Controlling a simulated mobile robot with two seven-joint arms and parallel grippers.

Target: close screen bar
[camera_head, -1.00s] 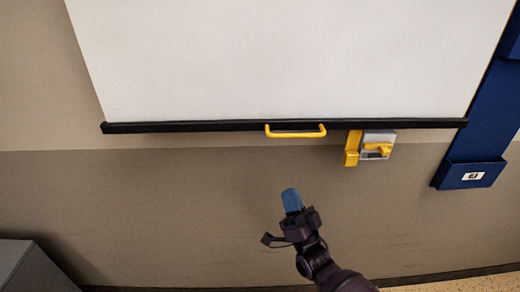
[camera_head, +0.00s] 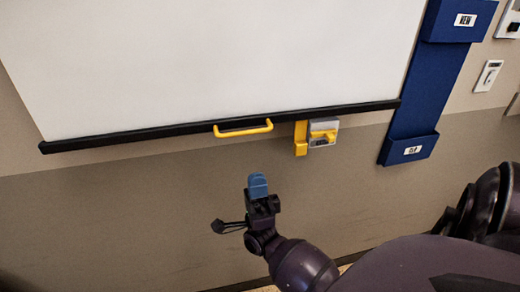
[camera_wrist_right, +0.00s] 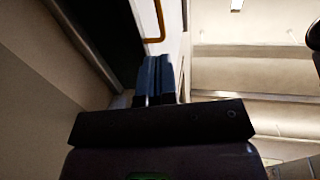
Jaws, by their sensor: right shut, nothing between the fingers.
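The white projection screen (camera_head: 200,60) hangs on the wall, with a black screen bar (camera_head: 110,138) along its bottom edge. A yellow handle (camera_head: 243,130) sits at the bar's middle; part of it also shows in the right wrist view (camera_wrist_right: 160,22). A grey and yellow latch (camera_head: 317,134) is on the wall just below the bar, right of the handle. My right gripper (camera_head: 258,186) has blue fingertips, shut and empty, below the handle and apart from it. The blue fingers show in the right wrist view (camera_wrist_right: 154,80). My left gripper is not in view.
A blue wall holder (camera_head: 416,100) with labelled pockets hangs right of the screen. A wall switch (camera_head: 488,76) is farther right.

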